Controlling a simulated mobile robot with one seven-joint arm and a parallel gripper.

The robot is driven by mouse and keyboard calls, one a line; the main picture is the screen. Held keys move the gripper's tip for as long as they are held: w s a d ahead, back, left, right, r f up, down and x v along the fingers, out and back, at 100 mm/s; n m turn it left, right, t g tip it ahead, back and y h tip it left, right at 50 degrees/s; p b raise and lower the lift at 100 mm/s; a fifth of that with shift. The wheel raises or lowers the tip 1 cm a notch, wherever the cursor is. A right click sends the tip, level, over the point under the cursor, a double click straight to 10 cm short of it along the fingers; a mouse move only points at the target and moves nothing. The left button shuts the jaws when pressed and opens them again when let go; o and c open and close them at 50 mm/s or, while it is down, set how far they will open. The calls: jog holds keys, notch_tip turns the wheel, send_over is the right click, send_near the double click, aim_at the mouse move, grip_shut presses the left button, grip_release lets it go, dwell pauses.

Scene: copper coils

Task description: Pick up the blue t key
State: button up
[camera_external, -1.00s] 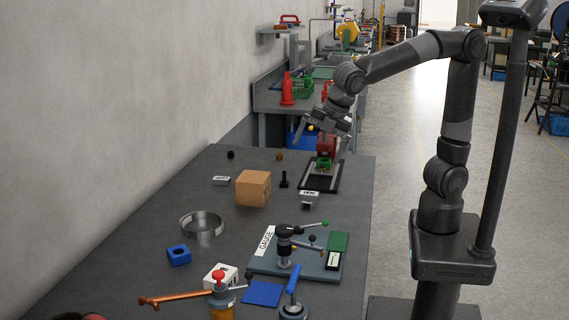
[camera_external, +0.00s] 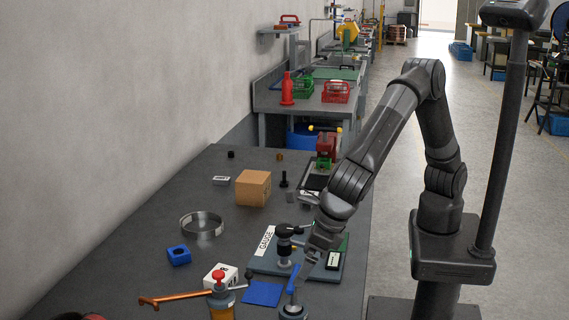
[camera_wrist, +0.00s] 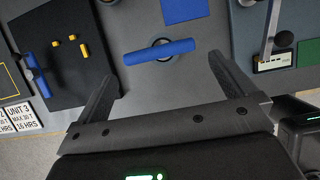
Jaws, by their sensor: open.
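The blue t key (camera_external: 293,279) stands near the table's front right, its blue bar above a grey round base. In the wrist view its blue bar (camera_wrist: 160,51) lies crosswise between my fingers, with the grey round part mostly hidden under it. My gripper (camera_external: 308,262) is beside and just above the key in the external view, and partly overlaps the gauge plate there. In the wrist view my gripper (camera_wrist: 161,68) is open and empty, one finger off each end of the bar. I cannot tell the exact height gap.
The gauge plate (camera_external: 262,265) with its post and lever is just behind the key. A flat blue square (camera_external: 262,293) lies to its left. A copper-handled tool (camera_external: 180,297) and a white block are farther left. In the wrist view, a black panel (camera_wrist: 70,75) carries another blue handle.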

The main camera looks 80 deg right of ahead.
send_over(290, 303)
notch_tip(290, 303, down, 8)
jog(key=shift+s+a, duration=0.1)
jog(key=shift+a, duration=0.05)
jog(key=shift+c, duration=0.4)
jog(key=c, duration=0.8)
